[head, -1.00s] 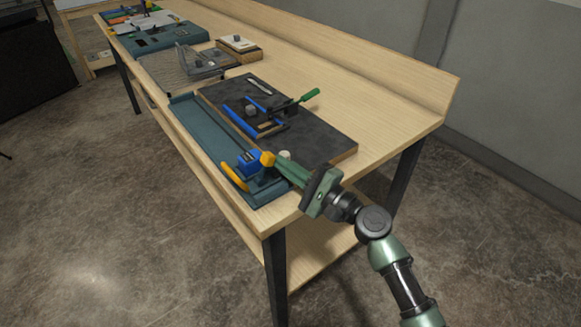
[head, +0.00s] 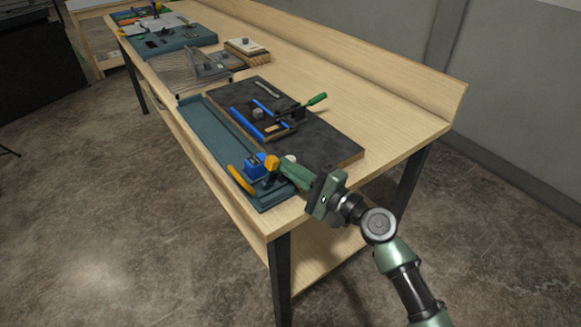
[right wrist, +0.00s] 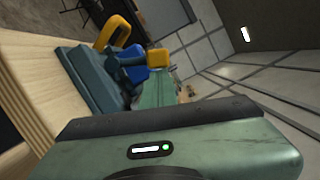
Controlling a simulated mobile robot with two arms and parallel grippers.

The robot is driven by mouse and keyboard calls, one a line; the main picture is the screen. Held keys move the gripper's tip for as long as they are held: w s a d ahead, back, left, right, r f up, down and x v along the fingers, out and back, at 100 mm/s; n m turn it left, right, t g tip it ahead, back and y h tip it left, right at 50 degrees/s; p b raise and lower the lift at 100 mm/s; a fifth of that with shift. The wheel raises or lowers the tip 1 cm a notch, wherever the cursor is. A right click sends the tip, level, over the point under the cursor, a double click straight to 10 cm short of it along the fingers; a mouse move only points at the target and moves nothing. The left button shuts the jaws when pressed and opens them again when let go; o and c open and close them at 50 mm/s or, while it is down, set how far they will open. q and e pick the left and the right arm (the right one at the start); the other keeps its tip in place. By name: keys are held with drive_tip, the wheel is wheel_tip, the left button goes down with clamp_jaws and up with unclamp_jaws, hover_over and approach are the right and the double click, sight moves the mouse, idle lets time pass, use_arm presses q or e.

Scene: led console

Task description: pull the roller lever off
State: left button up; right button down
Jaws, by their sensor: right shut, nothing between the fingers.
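At the near end of the teal tray (head: 215,128) stands a small blue block (head: 254,168) with a yellow block-shaped tip (head: 271,163) beside it and a curved yellow handle (head: 240,180) to its left. I cannot tell for sure which of these parts is the roller lever. My right gripper (head: 283,168) reaches in from the right, its green fingers shut and empty, with the tips right at the yellow tip. Whether they touch it is unclear. The right wrist view also shows the blue block (right wrist: 131,70), the yellow tip (right wrist: 158,55) and the yellow handle (right wrist: 120,30) beyond the fingers. My left gripper is out of view.
A dark board (head: 325,148) with blue parts and a green-handled tool (head: 316,99) lies behind the tray. A wire rack (head: 180,75) and a teal console (head: 172,42) stand farther along the wooden bench (head: 390,115). The bench's back right is clear.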

sight(275, 165)
drive_tip(key=r+n+p, duration=0.1)
drive_tip(key=s+a+n+p, duration=0.1)
drive_tip(key=n, duration=0.1)
drive_tip(key=shift+a+r+g, duration=0.1)
drive_tip(key=shift+r+g, duration=0.25)
drive_tip(key=shift+g, duration=0.05)
drive_tip(key=n+p, duration=0.1)
drive_tip(key=a+n+h, duration=0.1)
drive_tip(key=shift+s+r+n+p, duration=0.3)
drive_tip(key=shift+s+p, duration=0.05)
drive_tip(key=shift+f, duration=0.2)
drive_tip(key=shift+s+d+f+b, duration=0.1)
drive_tip(key=shift+s+d+b, duration=0.1)
drive_tip(key=shift+d+b, duration=0.2)
drive_tip(key=b+v, duration=0.1)
drive_tip(key=v, duration=0.6)
